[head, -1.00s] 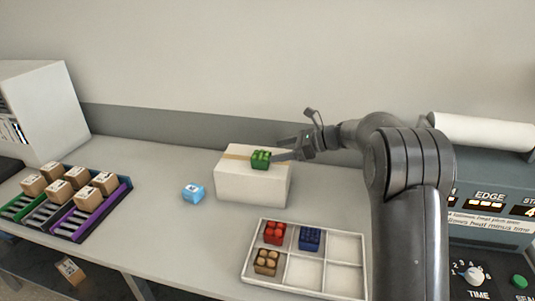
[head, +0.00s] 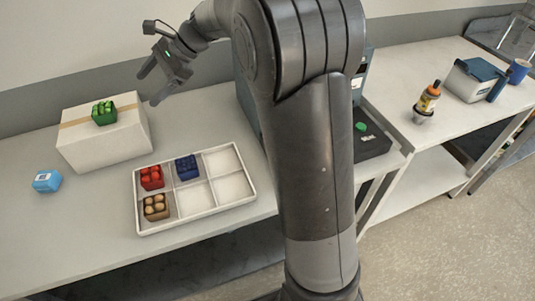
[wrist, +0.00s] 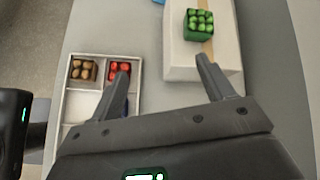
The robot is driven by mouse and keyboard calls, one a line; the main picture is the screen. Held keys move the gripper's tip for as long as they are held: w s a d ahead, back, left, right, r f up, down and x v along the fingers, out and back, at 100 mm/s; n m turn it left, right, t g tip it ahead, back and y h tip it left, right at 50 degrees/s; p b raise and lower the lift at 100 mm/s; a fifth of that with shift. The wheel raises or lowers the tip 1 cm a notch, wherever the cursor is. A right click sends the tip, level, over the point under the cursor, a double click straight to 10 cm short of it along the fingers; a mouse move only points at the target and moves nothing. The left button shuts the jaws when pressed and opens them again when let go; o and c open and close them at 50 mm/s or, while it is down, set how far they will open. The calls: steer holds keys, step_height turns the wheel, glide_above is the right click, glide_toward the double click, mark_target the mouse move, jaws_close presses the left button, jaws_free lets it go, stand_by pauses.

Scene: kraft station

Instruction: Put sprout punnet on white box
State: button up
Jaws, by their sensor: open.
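The green sprout punnet (head: 104,113) sits upright on top of the white box (head: 115,146), on its brown tape strip. In the wrist view the punnet (wrist: 199,24) rests on the box top (wrist: 185,62), beyond my fingertips. My gripper (head: 149,88) is open and empty, in the air to the right of and above the box, apart from the punnet. In the wrist view its two fingers (wrist: 164,72) are spread with nothing between them.
A white divided tray (head: 228,186) in front of the box holds a red punnet (head: 151,177), a blue punnet (head: 187,167) and a brown punnet (head: 156,207). A light blue box (head: 47,180) lies to the left. A bottle (head: 429,97) stands on the right counter.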

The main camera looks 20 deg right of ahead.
steer(key=s+d+n+t+h, duration=0.1)
steer(key=s+d+n+h, duration=0.2)
steer(key=s+d, duration=0.3)
steer(key=s+d+f+n+t+h, duration=0.1)
steer(key=s+d+n+h, duration=0.3)
steer(key=s, duration=1)
steer(key=s+d+f+n+t+h, duration=0.1)
steer(key=s+d+n+t+h, duration=0.2)
steer(key=s+d+n, duration=0.4)
steer(key=s+d, duration=0.1)
steer(key=s, duration=0.2)
steer(key=shift+s+d+f, duration=0.2)
steer(key=shift+s+d, duration=0.05)
steer(key=shift+s, duration=0.15)
